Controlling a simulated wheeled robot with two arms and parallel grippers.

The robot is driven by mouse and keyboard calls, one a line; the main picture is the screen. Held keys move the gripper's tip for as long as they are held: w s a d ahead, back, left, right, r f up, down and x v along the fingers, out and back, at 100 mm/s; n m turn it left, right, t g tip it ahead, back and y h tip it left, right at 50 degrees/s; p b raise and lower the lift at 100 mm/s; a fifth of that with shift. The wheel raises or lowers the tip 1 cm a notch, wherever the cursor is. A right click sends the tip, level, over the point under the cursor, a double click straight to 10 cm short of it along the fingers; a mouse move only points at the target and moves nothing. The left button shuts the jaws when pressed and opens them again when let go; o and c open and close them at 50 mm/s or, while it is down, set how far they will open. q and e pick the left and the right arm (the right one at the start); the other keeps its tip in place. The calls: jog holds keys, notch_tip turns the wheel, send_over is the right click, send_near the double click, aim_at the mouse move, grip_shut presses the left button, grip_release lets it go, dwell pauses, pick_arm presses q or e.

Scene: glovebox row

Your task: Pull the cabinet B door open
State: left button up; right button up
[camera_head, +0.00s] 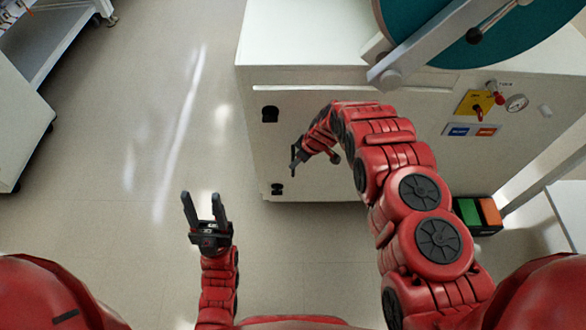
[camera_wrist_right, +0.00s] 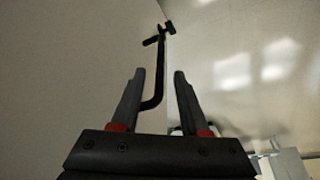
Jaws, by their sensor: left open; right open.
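The white cabinet (camera_head: 310,115) stands at the centre right in the head view, with its front face toward me. No letter B is readable on it. Two black fittings show near its left edge, an upper one (camera_head: 270,114) and a lower one (camera_head: 277,189). My right gripper (camera_head: 295,157) is in front of the cabinet's lower left part. In the right wrist view it (camera_wrist_right: 157,73) is open, and a black bent bar (camera_wrist_right: 160,65) shows between and beyond its fingers; contact cannot be told. My left gripper (camera_head: 204,195) is open and empty above the floor.
Green and orange boxes (camera_head: 478,212) stand at lower right. The floor (camera_head: 140,130) left of the cabinet is clear.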

jog(key=b, duration=0.2)
send_over(293, 176)
jog(key=shift+w+f, duration=0.2)
jog(key=shift+f, duration=1)
jog(key=shift+w+f, duration=0.15)
jog(key=shift+f, duration=1)
grip_shut()
